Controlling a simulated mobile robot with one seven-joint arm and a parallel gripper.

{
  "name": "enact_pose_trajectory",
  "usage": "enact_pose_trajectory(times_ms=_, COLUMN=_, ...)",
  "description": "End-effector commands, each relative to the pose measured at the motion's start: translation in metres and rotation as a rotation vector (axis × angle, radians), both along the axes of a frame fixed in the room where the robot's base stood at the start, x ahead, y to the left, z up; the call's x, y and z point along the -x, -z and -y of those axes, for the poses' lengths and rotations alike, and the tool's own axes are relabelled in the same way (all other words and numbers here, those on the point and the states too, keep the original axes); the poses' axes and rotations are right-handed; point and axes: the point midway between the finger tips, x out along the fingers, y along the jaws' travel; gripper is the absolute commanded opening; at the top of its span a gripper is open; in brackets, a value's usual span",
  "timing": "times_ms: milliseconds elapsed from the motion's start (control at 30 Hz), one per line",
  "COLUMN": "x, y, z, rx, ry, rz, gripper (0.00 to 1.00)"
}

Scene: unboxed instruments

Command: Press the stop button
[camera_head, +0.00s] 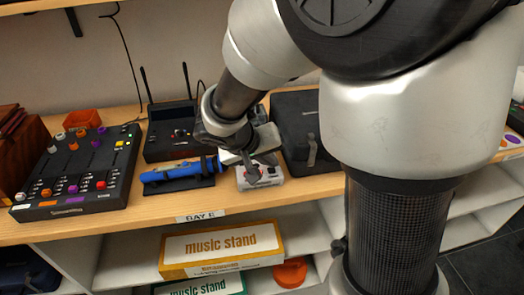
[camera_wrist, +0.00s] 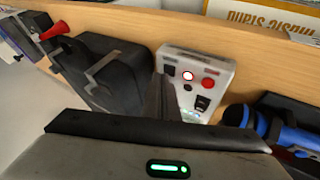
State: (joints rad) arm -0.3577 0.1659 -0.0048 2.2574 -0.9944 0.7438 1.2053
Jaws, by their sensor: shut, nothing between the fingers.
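A small white box (camera_head: 268,183) with red controls sits at the front of the wooden shelf, partly hidden by my gripper. In the wrist view its white face (camera_wrist: 218,68) shows a glowing button (camera_wrist: 188,75) with a red rim, a plain red button (camera_wrist: 208,83) and a black rocker switch (camera_wrist: 203,103). I cannot read the labels, so I cannot tell which is the stop button. My gripper (camera_head: 250,172) is shut and empty, pointing down over the box. In the wrist view its fingers (camera_wrist: 162,92) stand by the box's left edge; contact cannot be told.
A black case (camera_head: 305,125) lies close on the right. A blue cylindrical device (camera_head: 180,172) lies on a dark stand to the left, before a black unit with antennas (camera_head: 170,130). A mixer (camera_head: 85,170) stands farther left. Music stand boxes (camera_head: 222,245) lie on the shelf below.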

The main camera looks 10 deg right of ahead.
Motion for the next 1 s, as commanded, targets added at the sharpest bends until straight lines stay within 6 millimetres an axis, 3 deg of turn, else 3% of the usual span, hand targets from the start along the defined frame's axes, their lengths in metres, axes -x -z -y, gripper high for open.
enact_pose_trajectory(times_ms=1000, x=-0.0001, y=0.0058, z=0.0001, rx=0.0, ry=0.0, rz=0.0, gripper=0.0)
